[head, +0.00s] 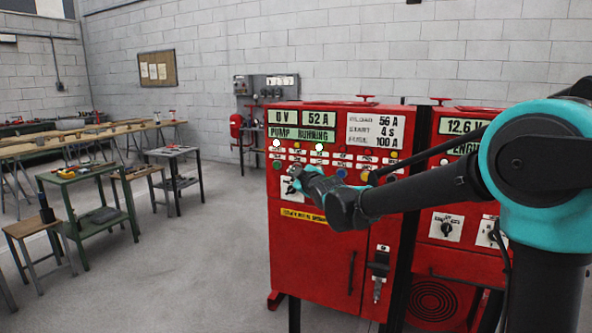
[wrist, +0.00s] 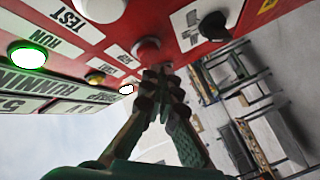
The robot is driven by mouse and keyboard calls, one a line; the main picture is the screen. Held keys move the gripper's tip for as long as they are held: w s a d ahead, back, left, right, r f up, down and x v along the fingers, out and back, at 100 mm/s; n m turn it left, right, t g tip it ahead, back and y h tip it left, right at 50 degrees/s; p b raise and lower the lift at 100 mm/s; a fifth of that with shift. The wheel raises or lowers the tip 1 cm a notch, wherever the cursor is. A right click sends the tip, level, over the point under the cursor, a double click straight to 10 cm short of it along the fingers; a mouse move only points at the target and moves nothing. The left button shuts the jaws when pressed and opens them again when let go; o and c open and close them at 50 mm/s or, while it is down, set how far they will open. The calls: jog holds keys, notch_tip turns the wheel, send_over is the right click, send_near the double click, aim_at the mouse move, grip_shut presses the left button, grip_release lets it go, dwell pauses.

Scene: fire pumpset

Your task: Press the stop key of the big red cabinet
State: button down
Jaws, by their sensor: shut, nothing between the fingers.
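The big red cabinet (head: 330,255) stands at the centre, its displays reading "0 V", "52 A" and "PUMP RUNNING". My gripper (head: 294,172) is shut and empty in front of the left part of its key panel, hiding some keys. In the wrist view my gripper's fingertips (wrist: 160,76) are together just by a round red key (wrist: 147,48) on the red face. Whether they touch it I cannot tell. The label of the red key is not readable.
A black selector knob (wrist: 213,25) on a white plate is right of the red key. A second red cabinet (head: 450,264) stands at the right, behind my arm. A green table (head: 85,225) and workbenches are at the left. The floor between is clear.

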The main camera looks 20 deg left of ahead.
dwell(0.4)
jog(key=shift+w, duration=0.45)
jog(key=shift+w, duration=0.4)
dwell(0.6)
dwell(0.3)
jog(key=shift+s, duration=0.85)
jog(key=shift+s+a, duration=0.2)
jog(key=shift+s, duration=2.3)
